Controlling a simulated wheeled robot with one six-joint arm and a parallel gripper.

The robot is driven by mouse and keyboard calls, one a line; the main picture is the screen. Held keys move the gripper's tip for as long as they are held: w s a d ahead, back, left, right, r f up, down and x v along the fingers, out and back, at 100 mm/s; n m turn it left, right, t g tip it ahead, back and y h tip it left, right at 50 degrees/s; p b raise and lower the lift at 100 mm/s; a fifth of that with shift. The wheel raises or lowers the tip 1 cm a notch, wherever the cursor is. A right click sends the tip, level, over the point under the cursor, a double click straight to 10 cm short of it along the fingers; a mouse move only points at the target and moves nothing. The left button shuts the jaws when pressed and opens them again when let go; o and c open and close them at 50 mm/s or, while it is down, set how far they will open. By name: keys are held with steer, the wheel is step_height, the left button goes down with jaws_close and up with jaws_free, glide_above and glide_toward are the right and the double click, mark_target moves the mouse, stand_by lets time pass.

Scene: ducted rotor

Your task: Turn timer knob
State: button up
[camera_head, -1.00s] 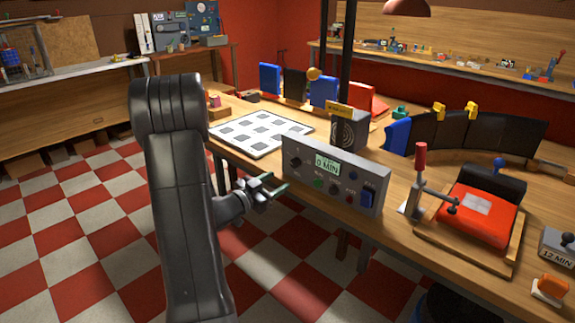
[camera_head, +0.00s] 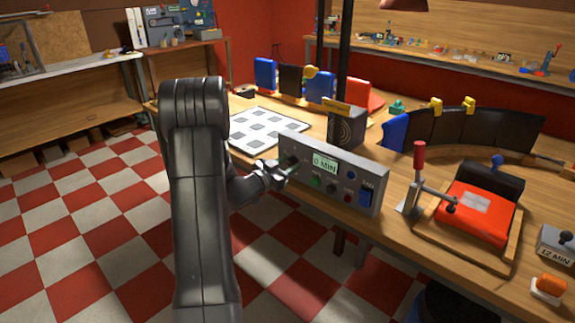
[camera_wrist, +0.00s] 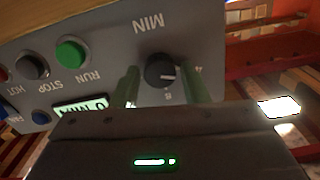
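The timer knob (camera_wrist: 160,70) is a round black dial with a white pointer line on the grey control box (camera_head: 275,153). In the wrist view it sits between the two greenish fingers of my gripper (camera_wrist: 160,88), with a gap on each side. My gripper (camera_head: 287,165) is open at the left end of the box front in the head view, where it mostly hides the knob. The display (camera_head: 325,163) reads 0 MIN.
The box face also has a green RUN button (camera_wrist: 72,52), a dark STOP button (camera_wrist: 32,65) and a blue switch (camera_head: 365,194). A checkered board (camera_head: 262,128) lies behind on the bench.

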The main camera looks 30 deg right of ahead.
steer(key=c, duration=0.6)
steer(key=shift+c, duration=0.2)
